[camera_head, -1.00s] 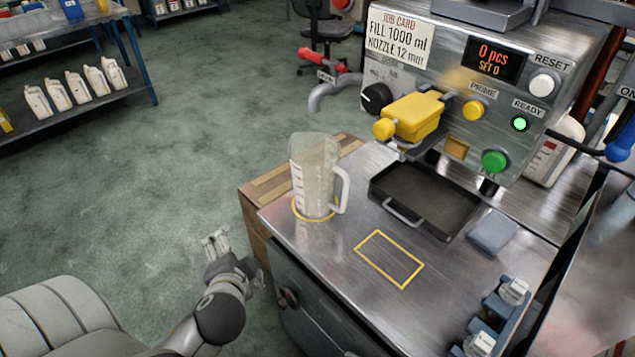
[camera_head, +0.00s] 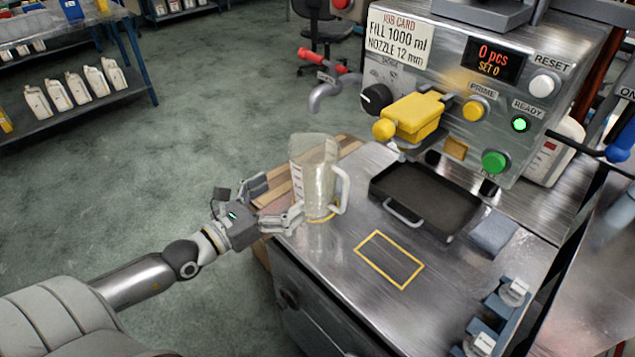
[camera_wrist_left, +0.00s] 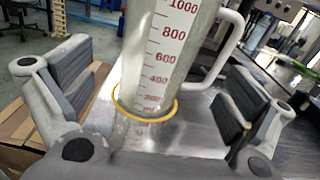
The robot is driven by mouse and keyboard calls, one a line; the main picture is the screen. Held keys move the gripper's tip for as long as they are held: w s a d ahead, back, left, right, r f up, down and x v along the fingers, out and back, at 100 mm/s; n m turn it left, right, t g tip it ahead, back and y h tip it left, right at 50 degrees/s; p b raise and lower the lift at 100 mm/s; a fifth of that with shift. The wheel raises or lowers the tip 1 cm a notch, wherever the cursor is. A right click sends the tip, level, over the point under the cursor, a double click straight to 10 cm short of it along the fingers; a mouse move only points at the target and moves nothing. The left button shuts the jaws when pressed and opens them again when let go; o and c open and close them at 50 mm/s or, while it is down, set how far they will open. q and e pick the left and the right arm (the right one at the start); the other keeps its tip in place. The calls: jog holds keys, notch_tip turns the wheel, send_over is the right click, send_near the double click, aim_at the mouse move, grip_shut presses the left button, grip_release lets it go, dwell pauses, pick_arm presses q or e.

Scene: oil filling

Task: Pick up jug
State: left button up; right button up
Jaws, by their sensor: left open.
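The jug (camera_head: 318,177) is clear with a pale handle on its right and stands upright on the metal bench top (camera_head: 345,222), inside a yellow ring mark. In the left wrist view the jug (camera_wrist_left: 160,60) shows red volume marks and stands between the two spread fingers, with space on both sides. My left gripper (camera_head: 280,200) is open just left of the jug in the head view. One finger overlaps the jug's lower left side there; I cannot tell whether it touches. My right gripper is not in view.
A yellow rectangle (camera_head: 389,260) is marked on the bench in front of a black drip tray (camera_head: 425,198). The filling machine (camera_head: 500,110) with a yellow nozzle block (camera_head: 413,115) stands behind. A grey pad (camera_head: 493,233) lies right. Wooden boards (camera_head: 280,190) lie left of the jug.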

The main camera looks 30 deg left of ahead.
aim_at(296, 188)
pick_arm(q)
jog(key=shift+p+x, duration=0.4)
jog(key=shift+x, duration=2.4)
jog(key=shift+w+d, duration=0.25)
jog(key=shift+w, duration=0.25)
jog(key=shift+f+p+x, duration=0.15)
jog(key=shift+p+x, duration=0.15)
jog(key=shift+x, duration=0.75)
jog(key=shift+f+p+x, duration=0.15)
jog(key=shift+p+x, duration=0.1)
jog(key=shift+x, duration=0.8)
jog(key=shift+s, duration=0.1)
jog(key=shift+c, duration=0.3)
jog(key=c, duration=1)
jog(key=shift+r, duration=0.15)
jog(key=shift+c, duration=0.2)
